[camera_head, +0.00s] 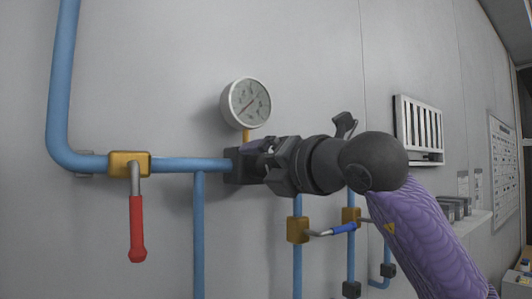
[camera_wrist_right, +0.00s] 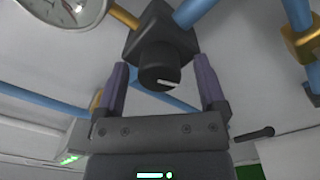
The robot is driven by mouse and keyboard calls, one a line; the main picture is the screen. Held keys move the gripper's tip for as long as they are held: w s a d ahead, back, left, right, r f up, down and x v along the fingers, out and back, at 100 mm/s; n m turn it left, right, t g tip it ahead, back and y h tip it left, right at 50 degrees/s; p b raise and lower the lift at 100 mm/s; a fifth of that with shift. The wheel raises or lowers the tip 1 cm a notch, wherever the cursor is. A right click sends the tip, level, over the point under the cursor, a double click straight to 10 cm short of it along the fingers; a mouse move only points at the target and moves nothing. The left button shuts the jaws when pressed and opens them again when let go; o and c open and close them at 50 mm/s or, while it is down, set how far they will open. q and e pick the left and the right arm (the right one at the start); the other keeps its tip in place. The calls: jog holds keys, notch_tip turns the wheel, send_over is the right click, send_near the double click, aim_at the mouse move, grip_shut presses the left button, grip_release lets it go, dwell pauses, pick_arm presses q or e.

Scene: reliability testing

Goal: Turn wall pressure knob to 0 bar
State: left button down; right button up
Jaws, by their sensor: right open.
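The dark pressure knob (camera_wrist_right: 158,66) with a white pointer mark sits on a black valve block (camera_wrist_right: 158,32) in the right wrist view. In the head view the block (camera_head: 234,166) is mostly behind my right gripper (camera_head: 256,158). The right gripper (camera_wrist_right: 162,82) is open, with one purple finger on each side of the knob and gaps visible between fingers and knob. The round white pressure gauge (camera_head: 247,103) stands above the block on a brass stem; its reading is too small to tell. Part of its dial (camera_wrist_right: 68,8) shows in the wrist view. My left gripper is not in view.
Blue pipes (camera_head: 62,95) run along the grey wall. A brass valve with a red lever (camera_head: 137,228) hangs at the left. A blue-handled valve (camera_head: 343,229) is below my right arm. A white vent (camera_head: 418,127) is on the wall at the right.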

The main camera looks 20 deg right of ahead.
jog(key=shift+w, duration=0.1)
jog(key=shift+c, duration=1)
grip_shut()
jog(key=shift+n, duration=0.3)
